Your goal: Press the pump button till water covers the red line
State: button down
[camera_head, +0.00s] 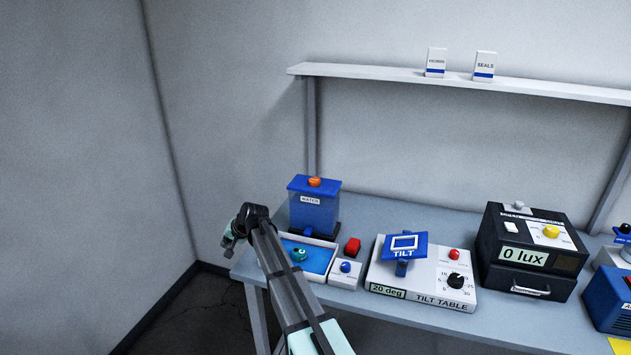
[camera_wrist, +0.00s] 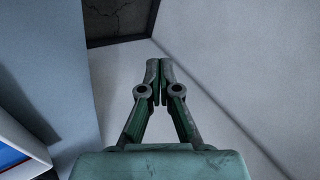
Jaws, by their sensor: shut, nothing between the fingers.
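The blue water tank (camera_head: 313,214), labelled WATER, stands upright at the table's left end with an orange knob (camera_head: 314,182) on its lid. In front of it is a white-rimmed tray (camera_head: 318,271) with a blue inside and a small teal object (camera_head: 299,254). A white box (camera_head: 345,279) with a blue button (camera_head: 345,267) stands right of the tray. My gripper (camera_head: 228,243) is shut and empty, left of the tray near the table's left edge. The wrist view shows its fingertips (camera_wrist: 158,66) together, touching nothing.
Further right are the tilt table (camera_head: 425,270) and a black lux box (camera_head: 530,255). A shelf (camera_head: 390,74) with two small boxes hangs behind. Left of the table (camera_head: 249,270) is open floor and wall.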

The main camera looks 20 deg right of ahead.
jog(key=w+d+r+m+t+h, duration=0.2)
jog(key=w+d+r+h, duration=0.1)
jog(key=d+r, duration=1.35)
notch_tip(320, 180, up, 13)
jog(key=m+h, duration=0.3)
send_over(316, 180)
jog(key=shift+s+a, duration=0.1)
jog(key=shift+a, duration=0.05)
jog(key=shift+f+b, duration=1.85)
jog(key=shift+f, duration=2.5)
jog(key=shift+f, duration=0.15)
jog(key=shift+f, duration=0.25)
